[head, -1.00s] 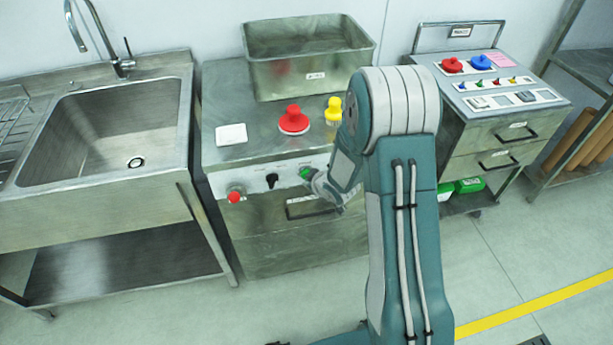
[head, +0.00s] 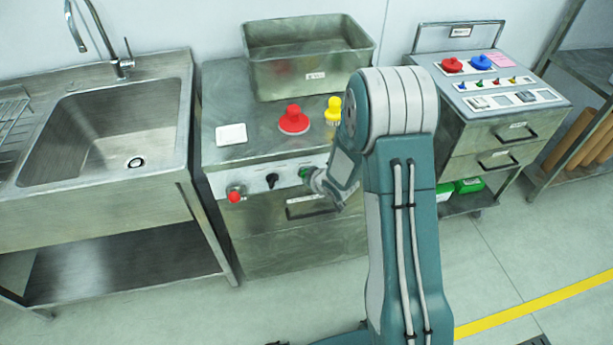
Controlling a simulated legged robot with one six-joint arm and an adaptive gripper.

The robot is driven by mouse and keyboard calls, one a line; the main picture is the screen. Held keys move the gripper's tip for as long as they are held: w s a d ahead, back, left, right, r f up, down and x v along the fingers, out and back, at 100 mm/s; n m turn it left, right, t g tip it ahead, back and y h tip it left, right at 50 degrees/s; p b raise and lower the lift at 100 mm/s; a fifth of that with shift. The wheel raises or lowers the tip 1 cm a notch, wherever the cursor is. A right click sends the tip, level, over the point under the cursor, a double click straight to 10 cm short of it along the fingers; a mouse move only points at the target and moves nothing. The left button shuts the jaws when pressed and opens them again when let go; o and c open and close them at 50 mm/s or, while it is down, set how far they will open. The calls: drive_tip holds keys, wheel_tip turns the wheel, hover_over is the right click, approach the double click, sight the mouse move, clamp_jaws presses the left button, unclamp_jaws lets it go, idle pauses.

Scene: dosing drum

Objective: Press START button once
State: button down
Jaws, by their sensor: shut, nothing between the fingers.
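A green button (head: 304,173) sits on the front panel (head: 290,178) of the metal cabinet, to the right of a black selector knob (head: 271,180); any label on it is too small to read. My gripper (head: 312,178) is shut and empty, at the right side of the green button in this view. Its tip overlaps or borders the button; I cannot tell whether it touches. My arm hides the right end of the panel.
A red button (head: 234,196) projects at the panel's left end. A drawer handle (head: 308,208) lies below.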

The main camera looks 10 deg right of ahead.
drive_tip(key=shift+w, duration=0.25)
idle(0.4)
drive_tip(key=shift+s, duration=0.95)
drive_tip(key=shift+s, duration=0.1)
drive_tip(key=shift+s, duration=2.45)
